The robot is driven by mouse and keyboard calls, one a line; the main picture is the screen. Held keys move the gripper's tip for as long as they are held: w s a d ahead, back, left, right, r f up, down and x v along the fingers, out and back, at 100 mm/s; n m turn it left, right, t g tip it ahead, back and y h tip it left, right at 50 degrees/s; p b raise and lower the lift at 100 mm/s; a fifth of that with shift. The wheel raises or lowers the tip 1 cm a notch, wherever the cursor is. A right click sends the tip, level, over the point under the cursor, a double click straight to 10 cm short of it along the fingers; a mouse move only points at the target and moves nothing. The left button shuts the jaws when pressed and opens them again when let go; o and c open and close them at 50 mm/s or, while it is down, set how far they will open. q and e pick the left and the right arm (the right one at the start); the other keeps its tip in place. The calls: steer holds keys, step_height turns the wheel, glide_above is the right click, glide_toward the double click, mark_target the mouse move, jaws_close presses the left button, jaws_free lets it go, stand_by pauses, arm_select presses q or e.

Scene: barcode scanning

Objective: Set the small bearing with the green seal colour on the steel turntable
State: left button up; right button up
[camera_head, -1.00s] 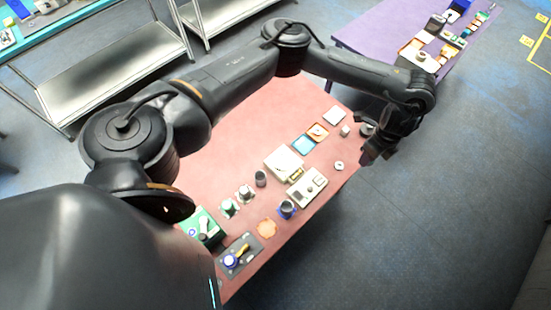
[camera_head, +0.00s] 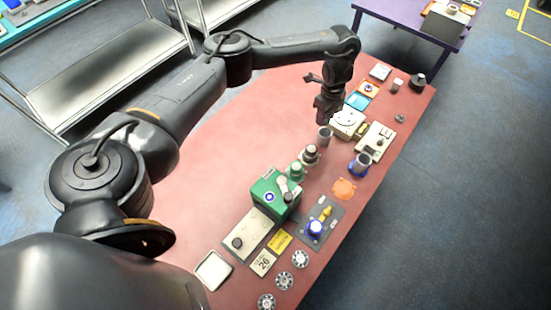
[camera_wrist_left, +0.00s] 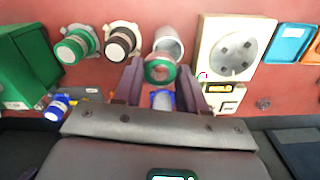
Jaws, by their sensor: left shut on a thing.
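My left gripper (camera_head: 326,115) is above the table, beside the near left side of the turntable housing. In the left wrist view its fingers (camera_wrist_left: 160,80) are shut on a small ring-shaped bearing with a green seal (camera_wrist_left: 151,73), held up facing the camera. In the head view I cannot make out the bearing. The steel turntable (camera_head: 347,119) is a round disc with dark spots on a cream square base; it also shows in the left wrist view (camera_wrist_left: 235,54), right of the held bearing, apart from it. My right gripper is not in view.
A green box (camera_head: 273,197), a blue-ringed cup (camera_head: 359,164) and a cream device (camera_head: 376,141) are nearby. The table's left part is bare.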

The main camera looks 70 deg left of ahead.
arm_select(q)
steer(key=shift+w+a+f+b, duration=0.15)
steer(key=shift+w+f+b, duration=0.45)
steer(key=shift+f, duration=0.35)
steer(key=shift+s+a+f, duration=0.1)
steer(key=shift+s+f, duration=0.05)
steer(key=shift+f, duration=0.15)
steer(key=s+f+b, duration=0.2)
steer(key=s+f, duration=0.1)
steer(key=s, duration=0.1)
glide_above(291, 146)
step_height(291, 146, down, 4)
steer(key=shift+r, duration=0.1)
steer(key=shift+f+b, duration=0.45)
steer(key=shift+f, duration=1.6)
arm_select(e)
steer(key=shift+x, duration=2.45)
arm_select(q)
steer(key=shift+f, duration=0.15)
steer(key=o, duration=1.1)
steer(key=shift+c, duration=0.2)
